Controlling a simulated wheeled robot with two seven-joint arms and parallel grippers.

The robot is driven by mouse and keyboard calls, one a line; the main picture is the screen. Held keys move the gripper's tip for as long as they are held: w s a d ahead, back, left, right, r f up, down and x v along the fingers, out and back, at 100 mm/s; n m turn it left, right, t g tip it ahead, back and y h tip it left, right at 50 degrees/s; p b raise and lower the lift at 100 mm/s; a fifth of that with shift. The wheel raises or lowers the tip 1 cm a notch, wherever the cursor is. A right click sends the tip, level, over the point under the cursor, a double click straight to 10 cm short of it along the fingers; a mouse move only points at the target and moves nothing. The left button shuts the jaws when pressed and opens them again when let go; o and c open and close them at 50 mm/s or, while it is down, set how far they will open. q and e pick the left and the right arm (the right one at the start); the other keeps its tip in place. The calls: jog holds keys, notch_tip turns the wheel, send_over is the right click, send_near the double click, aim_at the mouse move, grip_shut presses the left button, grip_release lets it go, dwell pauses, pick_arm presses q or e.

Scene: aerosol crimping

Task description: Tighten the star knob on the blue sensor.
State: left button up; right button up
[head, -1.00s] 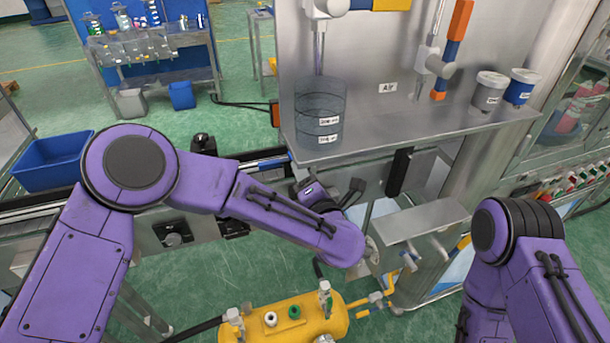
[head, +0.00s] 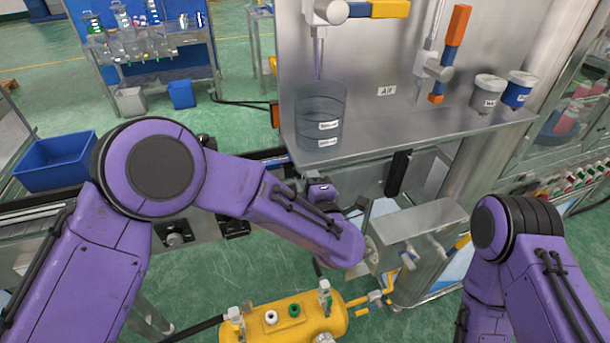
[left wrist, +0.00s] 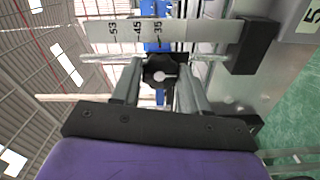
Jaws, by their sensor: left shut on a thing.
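The black star knob (left wrist: 160,73) is in the middle of the left wrist view, with a pale round centre. My left gripper (left wrist: 158,84) is shut on it, one finger on each side. Blue parts of the sensor (left wrist: 160,9) show behind and above the knob, partly hidden by a pale scale strip (left wrist: 135,33) printed 53, 45 and 35. In the head view my left forearm reaches under the steel shelf and the knob cannot be made out. My right arm shows at the right, but its gripper is out of view.
A black block (left wrist: 254,47) sits at the right end of the scale strip. In the head view a steel shelf (head: 420,130) carries a clear cylinder (head: 318,105) above my left forearm. A yellow tank (head: 285,318) lies below. A blue bin (head: 55,160) stands left.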

dwell(0.5)
pick_arm(q)
jog(key=o, duration=1.1)
jog(key=shift+c, duration=0.2)
jog(key=shift+d, duration=0.1)
jog(key=b+v, duration=0.3)
jog(key=v, duration=0.7)
jog(key=shift+s, duration=0.3)
jog(key=shift+d, duration=0.1)
